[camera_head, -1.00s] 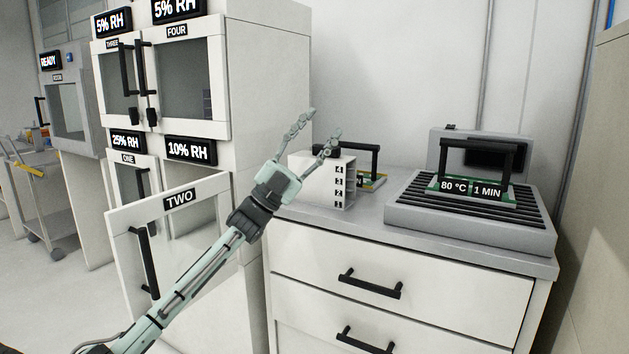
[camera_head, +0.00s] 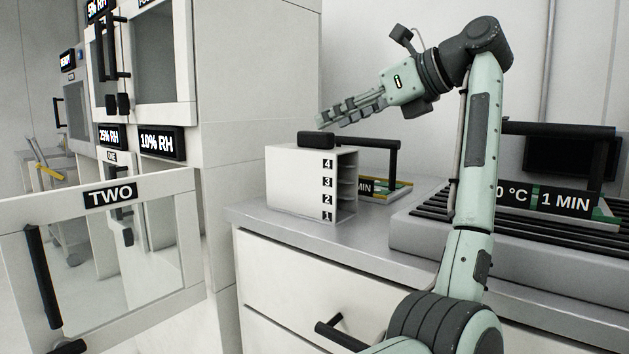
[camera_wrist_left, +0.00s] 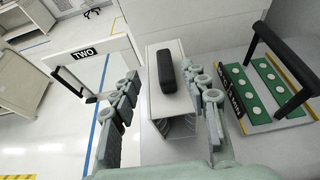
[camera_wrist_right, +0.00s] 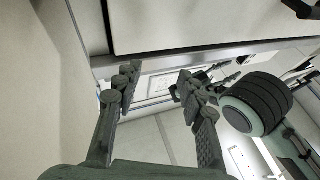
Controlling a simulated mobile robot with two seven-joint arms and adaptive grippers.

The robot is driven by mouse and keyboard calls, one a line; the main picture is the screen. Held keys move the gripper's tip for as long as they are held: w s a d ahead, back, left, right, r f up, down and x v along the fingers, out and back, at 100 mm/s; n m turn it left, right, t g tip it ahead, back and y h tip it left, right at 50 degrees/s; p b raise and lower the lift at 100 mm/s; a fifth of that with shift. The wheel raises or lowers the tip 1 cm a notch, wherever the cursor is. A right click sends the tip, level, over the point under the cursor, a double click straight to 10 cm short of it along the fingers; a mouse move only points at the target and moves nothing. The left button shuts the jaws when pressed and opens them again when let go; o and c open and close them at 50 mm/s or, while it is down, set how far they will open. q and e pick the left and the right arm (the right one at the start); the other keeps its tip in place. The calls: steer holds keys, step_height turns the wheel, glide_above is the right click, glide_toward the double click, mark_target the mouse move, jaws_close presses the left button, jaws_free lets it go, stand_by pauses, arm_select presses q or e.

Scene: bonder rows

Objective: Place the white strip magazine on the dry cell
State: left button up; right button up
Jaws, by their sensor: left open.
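The white strip magazine (camera_head: 296,180) stands upright on the grey counter, with a black handle on top and slots numbered 1 to 4. My left gripper (camera_head: 322,117) is open just above it, apart from the handle. In the left wrist view the magazine (camera_wrist_left: 158,105) shows between and beyond the spread fingers (camera_wrist_left: 165,100). The cabinet cells carry humidity signs; the 10% RH sign (camera_head: 162,141) is above door TWO (camera_head: 110,245), which stands swung open. No cell is labelled dry. My right gripper (camera_wrist_right: 155,85) is open and empty in its wrist view, below a drawer front.
Right of the magazine is a handled green board carrier (camera_head: 385,186). Further right a ribbed hot plate (camera_head: 425,225) bears an 80 °C 1 MIN sign, partly behind my arm. A drawer handle (camera_head: 340,335) sticks out below the counter edge. A trolley (camera_head: 60,175) stands far left.

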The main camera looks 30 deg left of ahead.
mark_target(311, 133)
arm_select(q)
steer(key=shift+w, duration=0.3)
steer(key=shift+w+a+f, duration=0.1)
steer(key=shift+a, duration=0.15)
steer(key=b+x, duration=0.1)
steer(key=x, duration=0.6)
steer(key=shift+f, duration=0.2)
arm_select(e)
steer(key=shift+s+d+r+t, duration=0.1)
steer(key=shift+d+r+t, duration=0.1)
steer(key=shift+r+t, duration=0.3)
steer(key=shift+s+d+r+t, duration=0.1)
steer(key=shift+d+r+t, duration=0.1)
steer(key=shift+r+t, duration=0.3)
arm_select(q)
jaws_close()
arm_select(e)
steer(key=shift+w, duration=0.1)
arm_select(q)
steer(key=shift+r, duration=0.1)
